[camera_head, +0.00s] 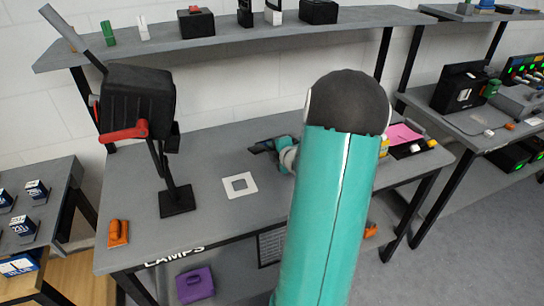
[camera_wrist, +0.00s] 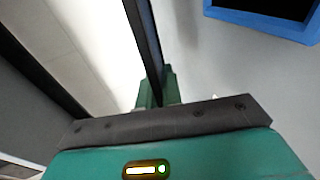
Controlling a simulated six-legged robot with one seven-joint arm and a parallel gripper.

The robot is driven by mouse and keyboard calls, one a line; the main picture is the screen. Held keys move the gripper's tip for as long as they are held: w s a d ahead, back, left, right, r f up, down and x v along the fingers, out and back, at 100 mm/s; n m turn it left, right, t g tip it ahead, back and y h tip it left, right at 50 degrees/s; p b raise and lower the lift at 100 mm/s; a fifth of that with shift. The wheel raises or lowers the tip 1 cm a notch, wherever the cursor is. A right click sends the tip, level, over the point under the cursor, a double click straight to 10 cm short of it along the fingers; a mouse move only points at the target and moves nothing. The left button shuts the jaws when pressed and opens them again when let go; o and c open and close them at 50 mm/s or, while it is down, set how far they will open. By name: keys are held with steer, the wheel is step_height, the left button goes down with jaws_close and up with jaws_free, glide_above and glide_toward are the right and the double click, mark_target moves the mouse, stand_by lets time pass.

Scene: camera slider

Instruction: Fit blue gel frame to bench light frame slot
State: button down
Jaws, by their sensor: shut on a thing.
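The bench light (camera_head: 138,100) is a black box-shaped lamp with a red handle, on a stand at the left of the lamp bench. Its frame slot cannot be made out. My gripper (camera_wrist: 157,90) is shut on a thin dark piece (camera_wrist: 144,40), seen nearly edge-on between the green fingers. In the head view the dark piece (camera_head: 261,147) is held above the bench, right of the lamp. A blue-rimmed object (camera_wrist: 262,19) with a dark middle shows at the wrist view's top right, apart from my fingers.
A shelf (camera_head: 240,38) runs along the back. My arm hides part of the bench's right.

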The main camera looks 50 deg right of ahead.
steer(key=shift+w+d+f, duration=0.3)
steer(key=shift+f, duration=0.2)
steer(key=shift+w+d+f, duration=0.3)
steer(key=shift+f, duration=0.2)
steer(key=shift+w+d+f, duration=0.1)
steer(key=shift+w+f, duration=0.05)
steer(key=shift+f, duration=0.7)
steer(key=shift+w+d+f, duration=0.1)
steer(key=shift+w+f, duration=0.05)
steer(key=shift+f, duration=0.7)
steer(key=shift+f, duration=0.15)
steer(key=c, duration=1.6)
jaws_free()
steer(key=shift+o, duration=0.2)
